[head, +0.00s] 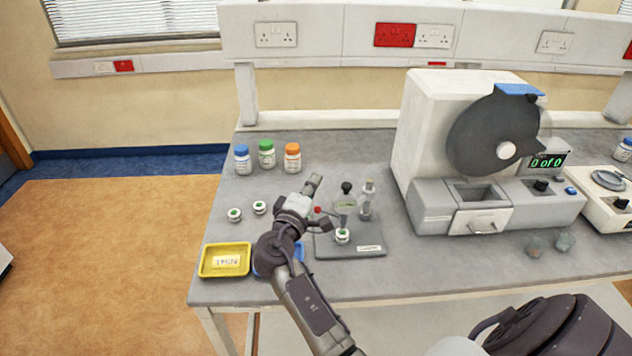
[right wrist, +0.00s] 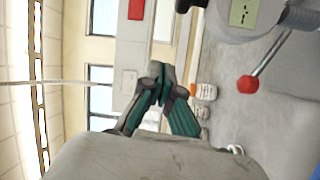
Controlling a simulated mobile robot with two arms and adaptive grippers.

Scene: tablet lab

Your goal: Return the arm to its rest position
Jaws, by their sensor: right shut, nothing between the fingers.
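My right gripper (head: 312,196) is over the bench, left of the grey stand (head: 372,236) with its green-tinted glass piece (head: 345,203). It holds nothing. In the right wrist view its dark green fingers (right wrist: 156,72) meet at the tips, in front of the wall and windows. My right arm (head: 308,305) reaches up from the bottom of the head view and covers most of a blue tray (head: 299,251). My left gripper is not in view.
Blue-, green- and orange-capped bottles (head: 266,155) stand at the bench's back left. Two small green-topped jars (head: 235,214) and a yellow tray (head: 203,263) lie left of my gripper. A large white machine (head: 424,125) stands right of the stand.

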